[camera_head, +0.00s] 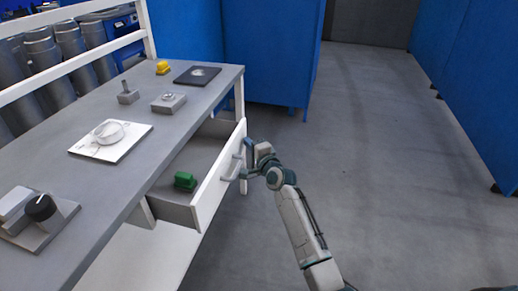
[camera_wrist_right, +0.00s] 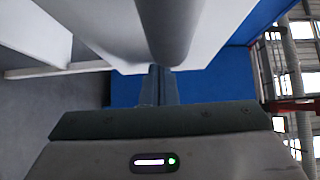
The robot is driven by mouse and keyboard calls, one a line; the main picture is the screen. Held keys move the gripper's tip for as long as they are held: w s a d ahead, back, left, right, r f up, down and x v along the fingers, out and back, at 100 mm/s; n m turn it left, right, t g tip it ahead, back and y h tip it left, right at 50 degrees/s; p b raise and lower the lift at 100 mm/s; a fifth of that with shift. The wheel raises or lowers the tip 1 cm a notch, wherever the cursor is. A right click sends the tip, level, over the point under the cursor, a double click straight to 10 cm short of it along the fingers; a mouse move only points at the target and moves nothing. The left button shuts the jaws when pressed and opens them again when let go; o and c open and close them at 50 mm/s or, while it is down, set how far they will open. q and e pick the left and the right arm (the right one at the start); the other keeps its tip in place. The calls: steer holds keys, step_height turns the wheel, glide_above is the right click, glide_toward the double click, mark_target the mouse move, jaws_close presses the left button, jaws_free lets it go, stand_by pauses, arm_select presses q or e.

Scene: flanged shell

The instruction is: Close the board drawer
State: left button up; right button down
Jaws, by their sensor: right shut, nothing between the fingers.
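The board drawer (camera_head: 207,203) stands pulled out from under the grey workbench top. Its white front carries a grey bar handle (camera_head: 232,168), and a green block lies inside the drawer. My right gripper (camera_head: 246,164) is shut and empty at the outer side of the drawer front, by the handle. In the right wrist view the handle (camera_wrist_right: 166,30) is a thick grey bar just ahead of the shut fingers (camera_wrist_right: 158,88). I cannot tell whether the fingers touch the drawer front. My left gripper is not in view.
The workbench (camera_head: 150,160) carries a white board with a round part (camera_head: 112,136), a dark plate (camera_head: 197,76), a yellow piece (camera_head: 163,68) and a black knob on a block (camera_head: 40,207). Blue partitions (camera_head: 270,50) stand behind. The floor (camera_head: 400,200) to the right is clear.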

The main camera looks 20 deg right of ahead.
mark_target(217, 149)
steer(key=w+a, duration=0.2)
steer(key=a, duration=0.1)
steer(key=w+a, duration=0.2)
steer(key=a, duration=0.1)
steer(key=w+a, duration=0.2)
steer(key=a, duration=0.1)
steer(key=shift+w+a, duration=0.2)
steer(key=shift+w, duration=0.1)
steer(key=shift+w+a, duration=0.2)
steer(key=shift+a, duration=0.1)
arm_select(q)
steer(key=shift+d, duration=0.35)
arm_select(e)
steer(key=shift+r, duration=0.2)
